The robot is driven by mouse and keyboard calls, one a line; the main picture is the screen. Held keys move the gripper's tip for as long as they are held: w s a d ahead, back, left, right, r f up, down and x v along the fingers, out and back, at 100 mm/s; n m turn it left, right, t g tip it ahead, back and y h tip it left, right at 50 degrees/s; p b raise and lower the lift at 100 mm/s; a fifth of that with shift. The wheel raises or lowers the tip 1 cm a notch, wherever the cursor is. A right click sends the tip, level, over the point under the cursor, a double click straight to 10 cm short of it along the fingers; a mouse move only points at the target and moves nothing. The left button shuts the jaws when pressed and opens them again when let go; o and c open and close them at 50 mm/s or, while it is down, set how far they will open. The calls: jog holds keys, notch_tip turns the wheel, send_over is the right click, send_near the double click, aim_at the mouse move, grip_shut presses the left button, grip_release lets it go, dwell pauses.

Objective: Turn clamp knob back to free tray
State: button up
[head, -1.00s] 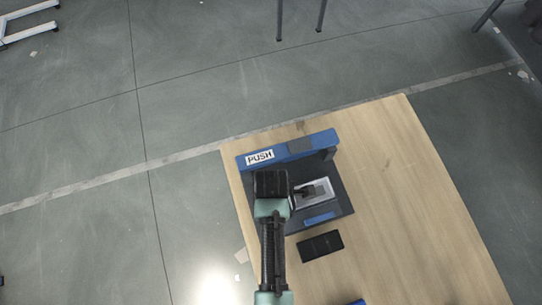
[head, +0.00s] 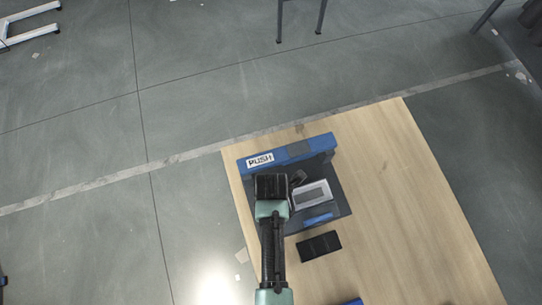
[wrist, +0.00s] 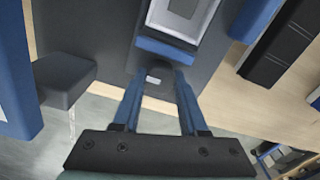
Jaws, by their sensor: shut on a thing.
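The tray (head: 325,186), light-rimmed with a grey middle, sits in the dark fixture (head: 338,207); the wrist view shows the tray (wrist: 207,12) with a blue near edge. My gripper (wrist: 157,82) is shut on the clamp knob (wrist: 148,70), a dark round piece with a pale mark, just beside that blue edge. In the head view my arm hides the knob. A dark clamp arm (head: 298,178) shows beside my gripper (head: 270,186), pointing toward the back bar, with the tray's top uncovered. In the wrist view a dark block (wrist: 65,80) stands left of the fingers.
A blue bar (head: 305,149) marked PUSH runs along the fixture's back. A black case (head: 320,246) lies on the wooden table (head: 410,200) in front of the fixture. The table's right side is clear. A blue thing shows at the bottom edge.

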jog(key=o, duration=0.9)
notch_tip(320, 180, up, 7)
jog(key=p, duration=0.7)
jog(key=shift+r, duration=0.1)
